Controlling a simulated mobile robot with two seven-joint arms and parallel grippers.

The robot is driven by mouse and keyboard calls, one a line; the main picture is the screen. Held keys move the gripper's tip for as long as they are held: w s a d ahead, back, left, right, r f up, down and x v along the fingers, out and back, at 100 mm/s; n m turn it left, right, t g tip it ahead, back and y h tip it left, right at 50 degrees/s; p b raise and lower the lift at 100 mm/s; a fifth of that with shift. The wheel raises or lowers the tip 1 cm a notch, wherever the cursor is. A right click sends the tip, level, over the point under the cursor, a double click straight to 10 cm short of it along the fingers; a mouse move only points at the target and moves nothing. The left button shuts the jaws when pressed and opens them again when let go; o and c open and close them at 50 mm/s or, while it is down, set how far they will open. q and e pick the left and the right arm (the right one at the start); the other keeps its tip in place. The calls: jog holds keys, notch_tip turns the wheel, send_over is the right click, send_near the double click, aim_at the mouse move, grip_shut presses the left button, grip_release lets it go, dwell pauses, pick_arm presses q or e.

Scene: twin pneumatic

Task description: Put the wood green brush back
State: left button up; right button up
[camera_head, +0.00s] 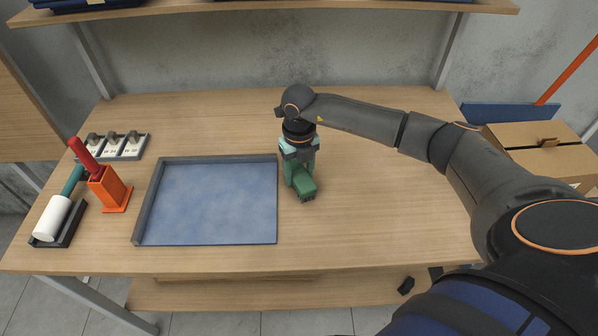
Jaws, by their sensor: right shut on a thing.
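A green block-like thing (304,186), which looks like the green brush, is on or just above the wooden table, right beside the blue tray's right edge. My right gripper (299,158) points down from above and is shut on this green brush. The gripper and wrist hide the brush's upper part. I cannot tell whether its lower end touches the table. My left gripper is not in view.
A shallow blue tray (278,200) lies at the table's middle left. Left of it stand an orange holder (113,192) with a red-handled tool, a white roller (52,218) in a dark tray, and a grey rack (126,150). The table's right side is clear.

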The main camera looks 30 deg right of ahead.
aim_at(299, 173)
jog(key=shift+f, duration=0.15)
jog(key=o, duration=1.3)
jog(key=shift+r, duration=0.4)
notch_tip(299, 173, up, 12)
jog(key=shift+f+b, duration=0.2)
jog(key=shift+b, duration=0.2)
